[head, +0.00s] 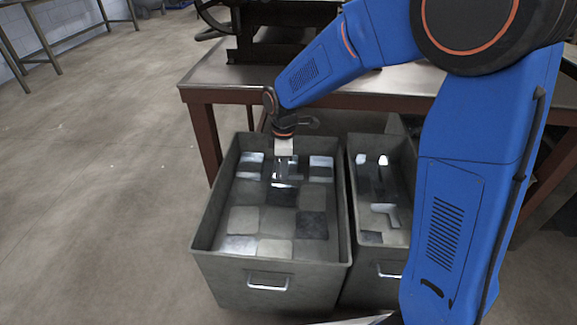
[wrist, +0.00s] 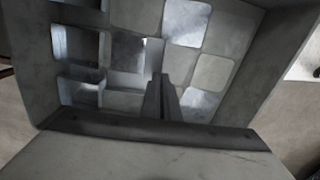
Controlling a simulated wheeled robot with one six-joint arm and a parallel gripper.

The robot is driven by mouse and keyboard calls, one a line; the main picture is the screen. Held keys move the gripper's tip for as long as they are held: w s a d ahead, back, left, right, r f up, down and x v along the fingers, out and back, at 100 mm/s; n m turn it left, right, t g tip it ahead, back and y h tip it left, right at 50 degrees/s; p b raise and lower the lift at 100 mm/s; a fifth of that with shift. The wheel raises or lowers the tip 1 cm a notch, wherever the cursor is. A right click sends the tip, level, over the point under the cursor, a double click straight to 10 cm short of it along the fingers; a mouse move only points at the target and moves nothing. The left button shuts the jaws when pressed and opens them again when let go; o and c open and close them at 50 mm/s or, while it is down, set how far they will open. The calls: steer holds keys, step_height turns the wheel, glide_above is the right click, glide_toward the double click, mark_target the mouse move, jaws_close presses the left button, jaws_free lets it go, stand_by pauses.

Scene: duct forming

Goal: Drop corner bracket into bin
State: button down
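A pale L-shaped piece (head: 385,212) that looks like a corner bracket lies in the narrower right bin (head: 348,195). My gripper (head: 284,176) points down into the far end of the wide left bin (head: 198,222), above its flat square pieces. In the wrist view its two dark fingers (wrist: 161,96) stand close together with only a thin gap, and I see no bracket clearly between them. Dark and bright shapes below the gripper in the head view are too small to tell apart.
Grey and shiny square pieces (head: 276,222) cover the left bin's floor; they also show in the wrist view (wrist: 187,22). A metal-topped table (head: 215,75) stands behind the bins. The floor (head: 90,190) to the left is clear.

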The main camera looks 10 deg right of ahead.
steer(key=shift+f, duration=1.6)
steer(key=c, duration=1.9)
jaws_free()
steer(key=shift+c, duration=0.2)
steer(key=shift+r, duration=0.15)
step_height(320, 180, up, 17)
steer(key=shift+r, duration=0.1)
